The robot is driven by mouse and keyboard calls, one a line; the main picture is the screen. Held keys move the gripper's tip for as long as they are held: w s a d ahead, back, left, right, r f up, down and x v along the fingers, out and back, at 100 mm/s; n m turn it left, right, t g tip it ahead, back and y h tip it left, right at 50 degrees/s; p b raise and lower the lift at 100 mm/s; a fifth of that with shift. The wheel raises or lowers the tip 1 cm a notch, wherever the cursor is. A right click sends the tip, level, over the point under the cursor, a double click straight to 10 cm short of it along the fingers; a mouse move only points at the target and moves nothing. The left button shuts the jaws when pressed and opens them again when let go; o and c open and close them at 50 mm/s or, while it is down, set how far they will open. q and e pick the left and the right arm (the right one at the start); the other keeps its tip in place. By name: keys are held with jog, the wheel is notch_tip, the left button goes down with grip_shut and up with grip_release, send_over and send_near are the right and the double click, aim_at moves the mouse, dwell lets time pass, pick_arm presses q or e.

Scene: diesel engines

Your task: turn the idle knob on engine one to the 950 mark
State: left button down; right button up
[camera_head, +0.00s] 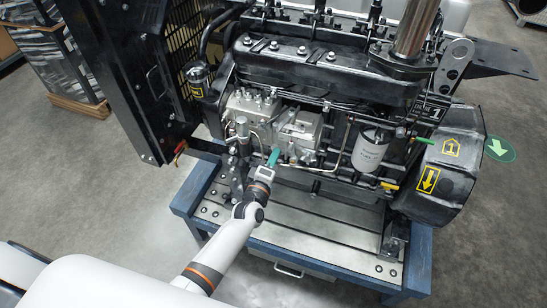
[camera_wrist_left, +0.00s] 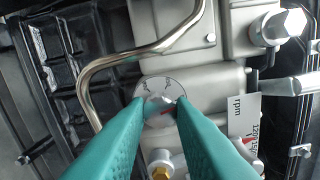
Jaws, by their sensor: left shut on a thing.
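Engine one (camera_head: 315,75), a black diesel engine with a "1" plate (camera_head: 433,112), stands on a blue bench. My left gripper (camera_head: 273,157) reaches its front from below, at the grey pump block. In the left wrist view the gripper's teal fingers (camera_wrist_left: 160,103) are shut on the small idle knob (camera_wrist_left: 161,101). A small red mark shows on the knob between the fingertips. An "rpm" scale (camera_wrist_left: 243,125) stands to the right, partly hidden by a finger; its red pointer (camera_wrist_left: 247,140) is near the lower end.
A bent metal pipe (camera_wrist_left: 125,60) passes just above and left of the knob. A large hex bolt (camera_wrist_left: 285,25) sticks out at upper right. A white filter (camera_head: 370,148) hangs right of the gripper. The slotted bench top (camera_head: 310,215) is mostly clear.

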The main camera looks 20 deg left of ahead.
pick_arm(q)
jog(key=shift+m+p, duration=1.05)
jog(key=shift+m, duration=6.35)
jog(key=shift+f, duration=0.1)
jog(key=c, duration=1.2)
grip_release()
jog(key=shift+c, duration=0.2)
jog(key=s+b, duration=0.1)
jog(key=s, duration=1.1)
jog(key=shift+a, duration=0.2)
